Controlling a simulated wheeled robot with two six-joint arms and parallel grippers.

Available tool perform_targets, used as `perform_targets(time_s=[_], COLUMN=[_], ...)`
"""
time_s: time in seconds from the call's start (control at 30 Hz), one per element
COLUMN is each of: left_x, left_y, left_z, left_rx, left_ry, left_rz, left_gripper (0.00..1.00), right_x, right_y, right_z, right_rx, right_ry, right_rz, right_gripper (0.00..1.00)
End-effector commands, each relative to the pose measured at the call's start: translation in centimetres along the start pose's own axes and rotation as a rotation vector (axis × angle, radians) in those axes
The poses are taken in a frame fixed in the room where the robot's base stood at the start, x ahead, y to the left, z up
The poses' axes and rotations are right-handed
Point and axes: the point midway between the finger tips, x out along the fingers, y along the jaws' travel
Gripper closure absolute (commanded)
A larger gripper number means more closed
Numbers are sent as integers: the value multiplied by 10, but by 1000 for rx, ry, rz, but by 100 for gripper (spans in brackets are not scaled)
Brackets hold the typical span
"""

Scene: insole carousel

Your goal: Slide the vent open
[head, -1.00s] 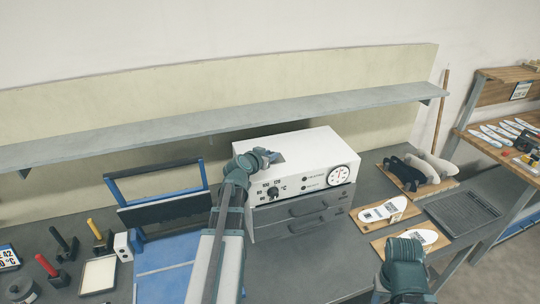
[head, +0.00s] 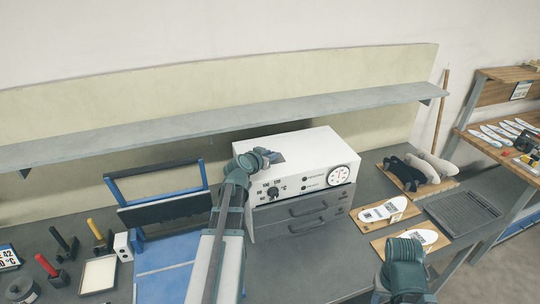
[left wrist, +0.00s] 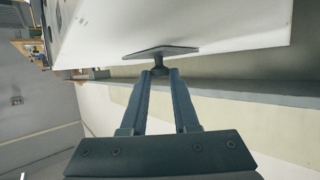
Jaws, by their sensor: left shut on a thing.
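The white oven-like box (head: 300,148) stands on the bench at the centre of the head view, with a dial knob and a round gauge on its front. The vent slide shows in the left wrist view as a flat dark plate (left wrist: 160,51) on a short stem, against the white top. My left gripper (left wrist: 160,74) is shut on the vent's stem. In the head view my left gripper (head: 274,157) is at the top left of the box, and its arm and wrist hide the vent there. My right arm shows at the lower right, but its gripper fingers do not.
Dark drawers (head: 304,211) sit under the box. A blue frame (head: 157,186) stands to its left. Boards with white insoles (head: 383,211) and a dark tray (head: 463,213) lie to the right. A grey shelf (head: 210,128) runs along the wall behind.

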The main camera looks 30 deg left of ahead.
Motion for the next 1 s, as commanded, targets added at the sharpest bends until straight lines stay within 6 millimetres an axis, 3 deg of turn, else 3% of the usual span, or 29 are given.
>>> perform_targets(time_s=[0.3, 0.67, 0.7, 0.8, 0.87, 1.0], left_x=[38, 42, 42, 42, 42, 41], left_y=[40, 46, 46, 46, 46, 45], left_z=[-16, -17, -17, -17, -17, -17], left_rx=[2, 0, -1, 0, 0, 0], left_ry=[-1, 0, 0, 0, 0, 0], left_rz=[3, 3, 3, 3, 2, 2], left_gripper=[100, 100, 68, 50, 41, 41], right_x=[0, 0, 0, 0, 0, 0], right_y=[0, 0, 0, 0, 0, 0], right_z=[0, 0, 0, 0, 0, 0], right_rx=[0, 0, 0, 0, 0, 0], right_ry=[0, 0, 0, 0, 0, 0], right_rz=[0, 0, 0, 0, 0, 0], right_gripper=[50, 50, 50, 50, 50, 50])
